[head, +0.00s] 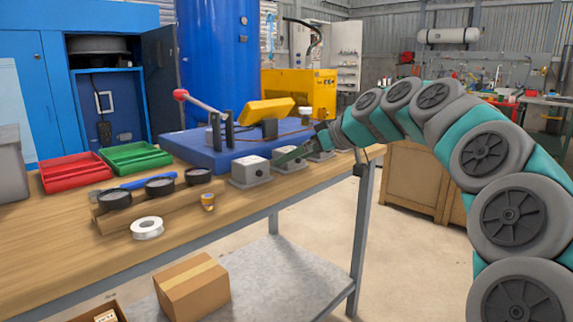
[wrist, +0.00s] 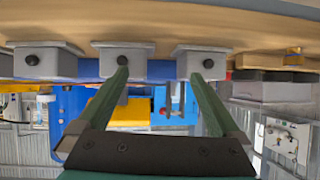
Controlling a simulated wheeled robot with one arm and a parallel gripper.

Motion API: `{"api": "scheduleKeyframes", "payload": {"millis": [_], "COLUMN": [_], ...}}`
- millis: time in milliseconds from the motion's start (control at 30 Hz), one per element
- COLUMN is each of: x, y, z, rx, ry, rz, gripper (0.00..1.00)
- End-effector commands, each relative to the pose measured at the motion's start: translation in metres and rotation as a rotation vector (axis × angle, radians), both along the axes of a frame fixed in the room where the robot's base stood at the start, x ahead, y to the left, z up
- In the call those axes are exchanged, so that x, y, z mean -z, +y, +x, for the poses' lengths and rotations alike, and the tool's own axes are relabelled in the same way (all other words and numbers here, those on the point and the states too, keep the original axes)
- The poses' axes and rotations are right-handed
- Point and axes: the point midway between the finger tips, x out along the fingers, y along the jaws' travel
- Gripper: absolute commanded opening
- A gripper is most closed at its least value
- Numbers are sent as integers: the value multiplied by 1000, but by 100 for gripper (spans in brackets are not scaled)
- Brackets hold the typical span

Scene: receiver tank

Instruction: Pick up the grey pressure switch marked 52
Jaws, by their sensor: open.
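Three grey box-shaped switches stand in a row along the bench's front edge. No number is legible, so I cannot tell which is marked 52. The upside-down wrist view shows the row as a right box (wrist: 203,63), a middle box (wrist: 124,61) and a left box (wrist: 43,62). My gripper (wrist: 158,79) is open and empty, its green fingers overlapping the middle and right boxes there.
A blue fixture with a red-knobbed lever (head: 181,95) stands behind the switches. Black gauges (head: 159,187) on a wooden rack, a tape roll (head: 147,228) and a small amber-coloured item (head: 208,202) lie left. Red (head: 76,172) and green (head: 134,157) trays sit farther back.

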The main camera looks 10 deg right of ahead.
Motion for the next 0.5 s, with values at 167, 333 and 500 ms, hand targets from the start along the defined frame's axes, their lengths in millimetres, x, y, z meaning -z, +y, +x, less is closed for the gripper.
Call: {"api": "scheduleKeyframes", "payload": {"millis": [167, 333, 500], "x": [-8, -10, -2], "y": [-35, -41, -31], "z": [29, 40, 53], "rx": [36, 46, 45], "ry": [-94, -119, -118], "rz": [6, 5, 5], "gripper": [100, 100, 100]}}
